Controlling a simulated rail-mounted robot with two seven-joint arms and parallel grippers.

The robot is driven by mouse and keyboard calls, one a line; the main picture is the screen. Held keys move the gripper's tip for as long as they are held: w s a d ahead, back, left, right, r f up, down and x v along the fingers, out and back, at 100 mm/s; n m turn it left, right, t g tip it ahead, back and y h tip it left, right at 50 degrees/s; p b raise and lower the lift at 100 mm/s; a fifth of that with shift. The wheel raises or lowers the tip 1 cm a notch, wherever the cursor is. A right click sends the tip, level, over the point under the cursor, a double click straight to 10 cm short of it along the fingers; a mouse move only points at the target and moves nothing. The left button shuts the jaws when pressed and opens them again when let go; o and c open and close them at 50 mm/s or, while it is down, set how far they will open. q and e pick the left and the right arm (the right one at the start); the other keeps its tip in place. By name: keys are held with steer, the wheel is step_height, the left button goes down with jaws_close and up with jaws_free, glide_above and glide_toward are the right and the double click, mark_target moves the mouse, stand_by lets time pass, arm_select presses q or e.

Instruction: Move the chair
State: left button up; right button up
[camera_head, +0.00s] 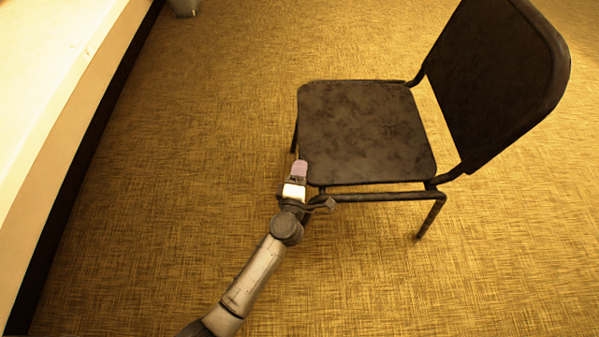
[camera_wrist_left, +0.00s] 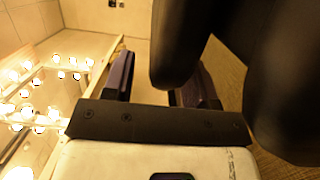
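The chair (camera_head: 365,130) is dark, with a mottled seat and a backrest (camera_head: 500,75) at the upper right. It stands upright on the carpet. My left gripper (camera_head: 299,168) is at the seat's near left corner, with its purplish fingers by the seat edge. In the left wrist view, its fingers (camera_wrist_left: 158,80) are spread apart. A dark rounded chair part (camera_wrist_left: 176,50) reaches between them, closer to the right finger, with a gap at the left finger. Whether it touches the right finger is unclear. My right gripper is not in view.
A pale counter or wall edge (camera_head: 60,110) with a dark base runs along the left. A grey bin-like object (camera_head: 185,7) stands at the top left. The yellow-brown carpet around the chair is clear. Lit mirror bulbs (camera_wrist_left: 62,75) show in the left wrist view.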

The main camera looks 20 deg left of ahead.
arm_select(q)
jaws_close()
stand_by(1.2)
